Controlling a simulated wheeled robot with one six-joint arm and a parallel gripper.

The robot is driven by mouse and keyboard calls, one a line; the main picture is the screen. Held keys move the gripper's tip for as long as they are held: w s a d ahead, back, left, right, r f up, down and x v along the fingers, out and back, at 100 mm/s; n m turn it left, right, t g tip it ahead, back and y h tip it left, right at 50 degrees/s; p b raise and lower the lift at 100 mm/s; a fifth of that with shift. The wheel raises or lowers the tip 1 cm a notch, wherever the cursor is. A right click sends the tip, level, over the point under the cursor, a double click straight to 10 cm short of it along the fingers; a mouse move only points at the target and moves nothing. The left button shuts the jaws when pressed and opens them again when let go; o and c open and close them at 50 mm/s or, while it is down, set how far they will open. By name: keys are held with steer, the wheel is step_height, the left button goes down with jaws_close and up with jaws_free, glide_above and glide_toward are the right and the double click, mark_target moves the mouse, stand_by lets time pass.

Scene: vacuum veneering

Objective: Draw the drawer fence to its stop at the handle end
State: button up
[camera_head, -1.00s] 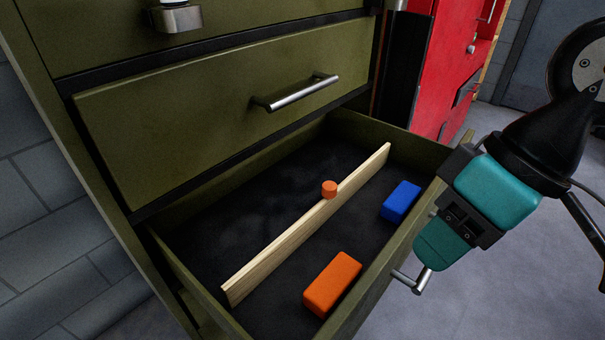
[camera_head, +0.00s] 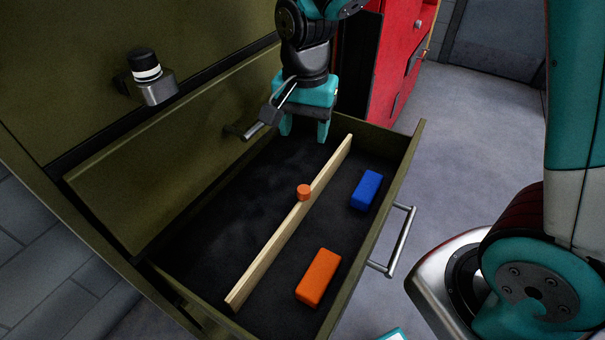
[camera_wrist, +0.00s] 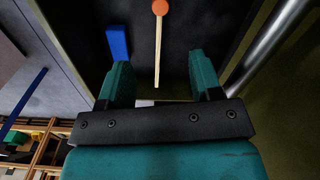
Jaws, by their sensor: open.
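The drawer fence (camera_head: 288,230) is a pale wooden strip standing on edge across the open drawer (camera_head: 160,275). An orange knob (camera_head: 304,191) sits at its middle. There is a gap between the fence and the front wall with the handle (camera_head: 400,238). My gripper (camera_head: 304,131) points down at the drawer's far end, on the cabinet side of the fence, open and empty. In the wrist view my gripper (camera_wrist: 159,66) has its fingers on either side of the fence's near end (camera_wrist: 158,55), apart from it; the knob (camera_wrist: 160,7) shows at the top edge.
A blue block (camera_head: 366,190) and an orange block (camera_head: 318,277) lie between the fence and the front wall. The cabinet side of the drawer floor is bare. An upper drawer handle (camera_head: 255,130) is close beside my gripper. A black-capped item (camera_head: 144,68) is above left.

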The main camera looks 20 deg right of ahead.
mark_target(304, 189)
step_height(304, 189, down, 18)
steer(key=shift+w+r+b, duration=0.15)
steer(key=shift+r+b, duration=0.1)
steer(key=shift+b, duration=0.65)
jaws_close()
